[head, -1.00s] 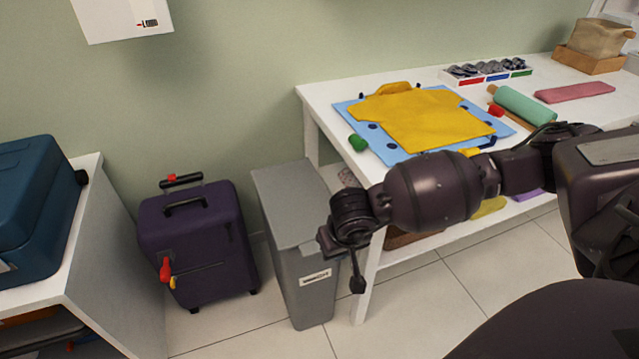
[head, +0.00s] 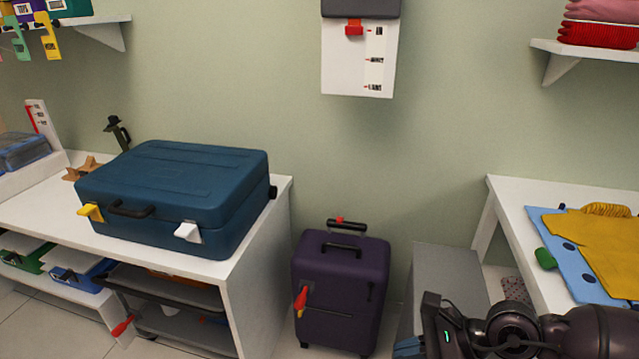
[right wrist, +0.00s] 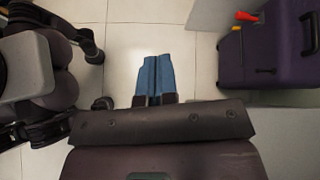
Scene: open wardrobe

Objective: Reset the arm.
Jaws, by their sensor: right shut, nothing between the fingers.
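My right arm comes in at the lower right of the head view. Its right gripper (head: 407,347) is low in front of the grey bin, with only part of its blue fingers showing at the bottom edge. In the right wrist view the two blue fingers of the right gripper (right wrist: 153,78) lie side by side, shut and empty, above the pale floor tiles (right wrist: 135,40). My left gripper is not seen in either current view.
The purple suitcase (head: 340,290) stands on the floor between the white bench (head: 262,265) holding a blue case (head: 180,195) and the grey bin (head: 445,265). Right of the bin is a white table (head: 510,205) with a yellow garment (head: 600,245). A white box (head: 358,65) hangs above the suitcase.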

